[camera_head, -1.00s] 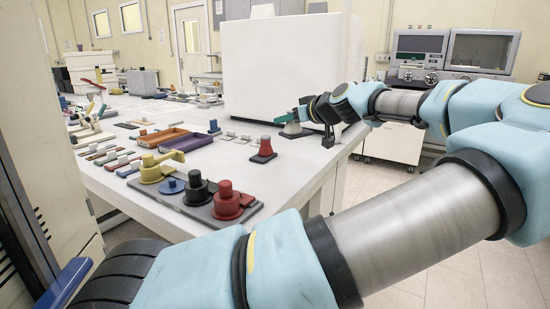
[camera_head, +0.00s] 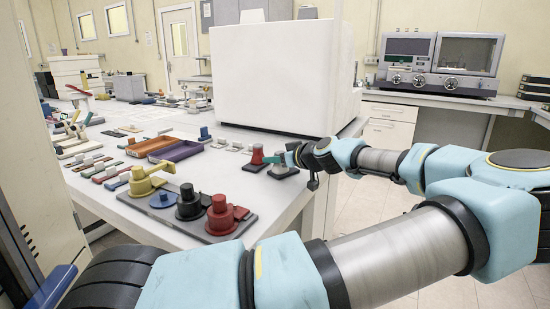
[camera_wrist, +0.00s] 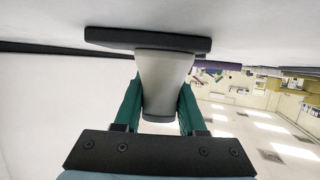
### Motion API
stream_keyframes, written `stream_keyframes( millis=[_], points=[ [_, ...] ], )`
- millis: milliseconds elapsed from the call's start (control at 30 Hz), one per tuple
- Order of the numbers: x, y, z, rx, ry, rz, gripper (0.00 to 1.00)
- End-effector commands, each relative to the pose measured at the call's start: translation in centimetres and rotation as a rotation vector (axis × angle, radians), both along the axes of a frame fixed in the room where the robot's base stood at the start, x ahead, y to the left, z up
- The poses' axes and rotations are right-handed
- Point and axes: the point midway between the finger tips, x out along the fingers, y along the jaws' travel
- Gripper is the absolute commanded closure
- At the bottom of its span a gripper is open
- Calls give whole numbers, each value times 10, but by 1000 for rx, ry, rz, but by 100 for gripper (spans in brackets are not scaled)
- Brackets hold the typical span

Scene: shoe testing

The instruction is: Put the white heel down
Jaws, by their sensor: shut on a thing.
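The white heel (camera_wrist: 163,78) is a pale grey-white tapered post on a dark flat base (camera_wrist: 148,40). It fills the wrist view, which is upside down. My gripper (camera_wrist: 160,108) is shut on the post, with a green finger on each side. In the head view my gripper (camera_head: 292,157) is at the table's right edge, with the white heel (camera_head: 281,165) in it, just right of the red heel (camera_head: 257,157). The base is at or just above the white tabletop (camera_head: 235,176); I cannot tell whether it touches.
A dark tray with yellow, blue, black and red round pieces (camera_head: 217,215) sits at the near corner. An orange tray (camera_head: 150,147) and a purple tray (camera_head: 177,151) lie farther left. A large white box (camera_head: 270,75) stands behind. Bare tabletop lies left of the heels.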

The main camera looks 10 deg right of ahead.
Motion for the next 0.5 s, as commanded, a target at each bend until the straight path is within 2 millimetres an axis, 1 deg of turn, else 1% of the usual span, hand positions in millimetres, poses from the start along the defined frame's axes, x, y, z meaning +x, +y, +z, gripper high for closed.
stream_keyframes(
  millis=[100, 133, 367, 400, 500],
  points=[
    [0, 0, 0, 0, 1, 1, 100],
    [0, 0, -1, -1, 2, 1, 58],
    [0, 0, 0, -1, 2, 0, 32],
    [0, 0, 0, -1, 2, 0, 30],
    [0, 0, 0, -1, 0, 0, 30]
  ],
)
